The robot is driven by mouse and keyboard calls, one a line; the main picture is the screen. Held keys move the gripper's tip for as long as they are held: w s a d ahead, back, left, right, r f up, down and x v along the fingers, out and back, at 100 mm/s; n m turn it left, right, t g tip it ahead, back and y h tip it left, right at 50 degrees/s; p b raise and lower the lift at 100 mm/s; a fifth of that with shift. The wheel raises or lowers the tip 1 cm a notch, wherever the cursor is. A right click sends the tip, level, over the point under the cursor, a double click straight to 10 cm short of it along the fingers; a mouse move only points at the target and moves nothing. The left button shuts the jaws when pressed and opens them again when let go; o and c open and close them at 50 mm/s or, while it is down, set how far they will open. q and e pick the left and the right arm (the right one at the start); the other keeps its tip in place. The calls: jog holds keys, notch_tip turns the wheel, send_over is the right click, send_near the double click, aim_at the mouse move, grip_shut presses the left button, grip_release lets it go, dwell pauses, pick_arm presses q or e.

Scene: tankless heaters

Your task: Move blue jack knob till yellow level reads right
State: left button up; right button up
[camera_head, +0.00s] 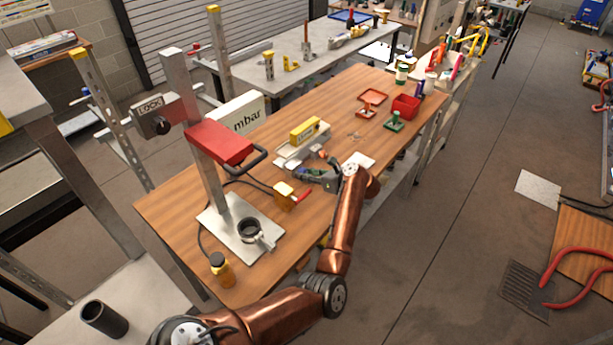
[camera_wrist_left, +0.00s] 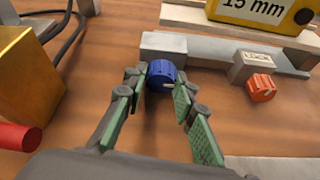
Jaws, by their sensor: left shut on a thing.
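In the left wrist view, the blue jack knob (camera_wrist_left: 160,74) is round with a pale mark and sits at the end of a grey bar (camera_wrist_left: 215,53). My left gripper (camera_wrist_left: 158,84) has its fingertips closed on the knob, one on each side. In the head view, this gripper (camera_head: 312,176) is at the near side of the jack, and the knob is hard to make out there. The yellow level (camera_head: 304,130) lies on a pale plate above the jack. It also shows in the left wrist view (camera_wrist_left: 263,10), marked "15 mm", cut off at the top; its vial reading cannot be made out.
A lock block with an orange knob (camera_wrist_left: 262,88) is on the bar right of the blue knob. A gold box (camera_head: 285,195) with a red handle stands nearby. A red-headed press stand (camera_head: 220,143) rises at left. Red bins (camera_head: 405,105) and a green-handled stamp (camera_head: 394,122) are farther back.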

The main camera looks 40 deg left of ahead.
pick_arm(q)
jog(key=shift+w+m+g+b, duration=0.1)
jog(key=shift+m+g+b, duration=0.3)
jog(key=shift+m+g, duration=0.15)
jog(key=o, duration=1.1)
jog(key=shift+o, duration=0.2)
jog(key=v, duration=1.2)
jog(key=shift+d, duration=0.1)
